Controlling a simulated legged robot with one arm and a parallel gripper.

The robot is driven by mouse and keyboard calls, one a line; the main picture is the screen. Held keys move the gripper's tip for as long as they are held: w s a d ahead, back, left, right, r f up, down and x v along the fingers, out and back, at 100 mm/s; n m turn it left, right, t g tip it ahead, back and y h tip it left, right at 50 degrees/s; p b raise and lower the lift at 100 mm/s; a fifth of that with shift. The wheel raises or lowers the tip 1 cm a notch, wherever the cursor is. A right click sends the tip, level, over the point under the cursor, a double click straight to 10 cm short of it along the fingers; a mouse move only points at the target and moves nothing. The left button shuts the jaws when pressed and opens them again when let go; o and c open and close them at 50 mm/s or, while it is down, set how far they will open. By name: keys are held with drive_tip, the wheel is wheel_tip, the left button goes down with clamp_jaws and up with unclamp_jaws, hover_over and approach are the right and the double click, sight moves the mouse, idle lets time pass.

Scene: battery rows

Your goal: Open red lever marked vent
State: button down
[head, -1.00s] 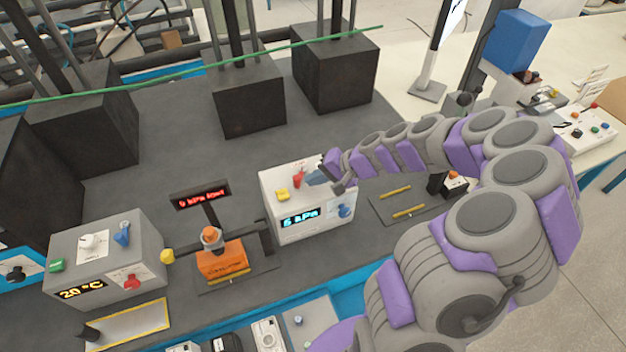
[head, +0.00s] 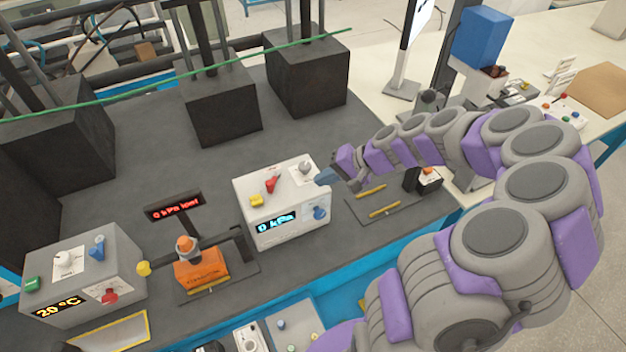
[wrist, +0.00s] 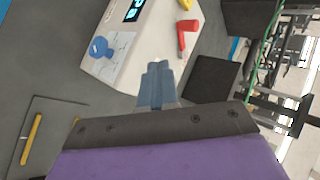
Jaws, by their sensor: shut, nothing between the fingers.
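The white pressure box (head: 262,215) stands on the dark bench with a red lever (head: 271,184) on its top, between a yellow part and a white knob. I cannot read a vent label. The box's display (head: 276,223) reads 0 kPa. The red lever also shows in the wrist view (wrist: 187,38), lying across the box edge beyond the fingers. My gripper (head: 326,178) is shut and empty at the box's right side, apart from the lever. Its blue-grey fingertips show in the wrist view (wrist: 157,70), held together.
A blue knob (head: 319,213) is on the box's front. An orange device (head: 201,269) stands between the boxes. Yellow rods (head: 384,209) lie on a tray at the right.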

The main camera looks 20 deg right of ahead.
drive_tip(key=s+a+r+n+g+h, duration=0.2)
drive_tip(key=s+a+r+n+g, duration=0.4)
drive_tip(key=s+a, duration=0.55)
drive_tip(key=s+r+g+h, duration=0.1)
drive_tip(key=s+h, duration=0.5)
drive_tip(key=s, duration=1.3)
drive_tip(key=shift+d+r+n, duration=0.15)
drive_tip(key=shift+r+n, duration=0.25)
drive_tip(key=shift+r, duration=0.2)
